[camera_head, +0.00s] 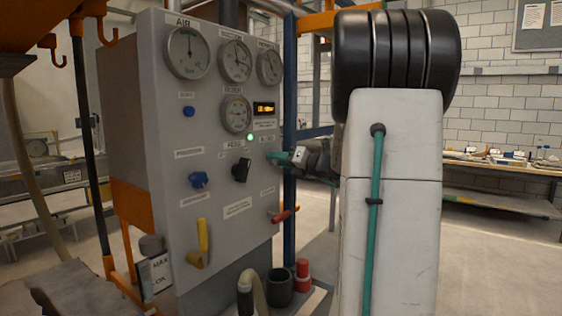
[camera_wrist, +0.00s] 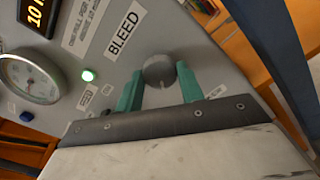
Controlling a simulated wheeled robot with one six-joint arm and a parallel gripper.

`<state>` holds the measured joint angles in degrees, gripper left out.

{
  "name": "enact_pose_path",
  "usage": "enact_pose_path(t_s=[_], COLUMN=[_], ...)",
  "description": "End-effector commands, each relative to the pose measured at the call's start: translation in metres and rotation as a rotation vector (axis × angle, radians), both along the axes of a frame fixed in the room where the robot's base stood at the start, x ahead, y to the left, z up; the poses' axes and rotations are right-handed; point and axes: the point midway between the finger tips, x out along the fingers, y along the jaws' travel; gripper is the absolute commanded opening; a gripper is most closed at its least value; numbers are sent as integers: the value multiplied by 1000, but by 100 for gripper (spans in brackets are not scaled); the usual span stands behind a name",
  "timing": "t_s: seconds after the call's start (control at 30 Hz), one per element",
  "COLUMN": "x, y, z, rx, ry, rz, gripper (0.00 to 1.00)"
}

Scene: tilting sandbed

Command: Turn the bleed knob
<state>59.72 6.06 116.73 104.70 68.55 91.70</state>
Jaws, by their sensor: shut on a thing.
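The bleed knob (camera_wrist: 159,70) is a round grey knob on the grey panel, beside a white label reading BLEED (camera_wrist: 122,36). In the wrist view my gripper (camera_wrist: 158,75) has one teal finger on each side of the knob, and it is shut on it. The knob has a small mark on its face near the right finger. In the head view my gripper (camera_head: 277,157) reaches the panel's right edge from the right, and the knob there is hidden behind the fingers.
A blue post (camera_head: 290,90) stands close behind the panel's right edge.

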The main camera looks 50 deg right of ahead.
Motion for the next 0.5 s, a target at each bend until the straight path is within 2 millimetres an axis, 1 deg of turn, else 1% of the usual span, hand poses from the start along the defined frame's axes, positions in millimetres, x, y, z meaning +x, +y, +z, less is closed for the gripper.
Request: enact_pose_path(t_s=[0.03, 0.1, 0.13, 0.17, 0.2, 0.5], x=[0, 0, 0, 0, 0, -2], y=[1, 1, 1, 1, 1, 0], z=[-3, -3, -3, -3, -3, -1], rx=[3, 3, 3, 2, 2, 0], ry=[5, 5, 6, 5, 5, 1], rz=[1, 1, 2, 2, 2, 0], gripper=[15, 15, 46, 54, 60, 60])
